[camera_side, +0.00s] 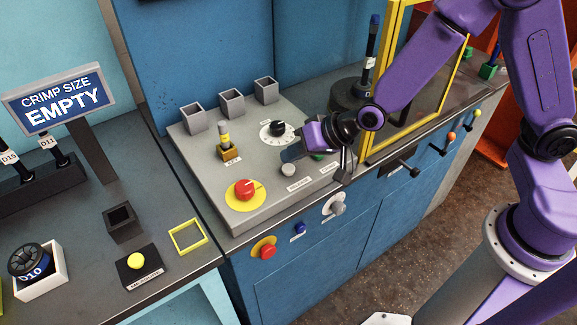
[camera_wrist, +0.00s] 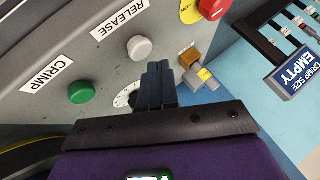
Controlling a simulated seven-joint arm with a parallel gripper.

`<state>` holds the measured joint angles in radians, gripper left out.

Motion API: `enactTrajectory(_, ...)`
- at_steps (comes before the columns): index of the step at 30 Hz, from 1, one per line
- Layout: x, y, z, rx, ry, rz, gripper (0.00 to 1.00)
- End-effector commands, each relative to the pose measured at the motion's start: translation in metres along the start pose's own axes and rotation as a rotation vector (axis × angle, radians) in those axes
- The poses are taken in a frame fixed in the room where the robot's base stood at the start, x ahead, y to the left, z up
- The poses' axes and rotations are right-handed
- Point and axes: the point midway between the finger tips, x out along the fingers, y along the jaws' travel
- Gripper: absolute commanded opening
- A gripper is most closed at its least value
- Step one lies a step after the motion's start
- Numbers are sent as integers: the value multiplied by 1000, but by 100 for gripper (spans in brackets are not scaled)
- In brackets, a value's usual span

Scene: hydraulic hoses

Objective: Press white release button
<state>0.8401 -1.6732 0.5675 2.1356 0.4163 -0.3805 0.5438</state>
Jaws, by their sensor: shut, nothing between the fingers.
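The white release button (camera_side: 288,170) stands on the grey sloped panel, and its RELEASE label lies beside it. In the wrist view the white button (camera_wrist: 139,47) is just beyond my fingertips, with a small gap in that picture. My gripper (camera_side: 288,154) is shut and empty, with its fingers low over the panel close to the white button. In the wrist view my gripper (camera_wrist: 156,68) shows dark, closed fingers. Contact with the button cannot be told.
A green CRIMP button (camera_wrist: 81,92) lies close by, partly hidden by my gripper in the side view. A display (camera_side: 62,96) reads "CRIMP SIZE EMPTY".

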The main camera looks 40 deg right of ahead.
Motion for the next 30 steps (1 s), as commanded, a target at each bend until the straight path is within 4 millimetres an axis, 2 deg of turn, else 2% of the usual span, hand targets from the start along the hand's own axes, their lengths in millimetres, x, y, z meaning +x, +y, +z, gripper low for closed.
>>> enactTrajectory(30,8,6,6,-1,-1,1,0)
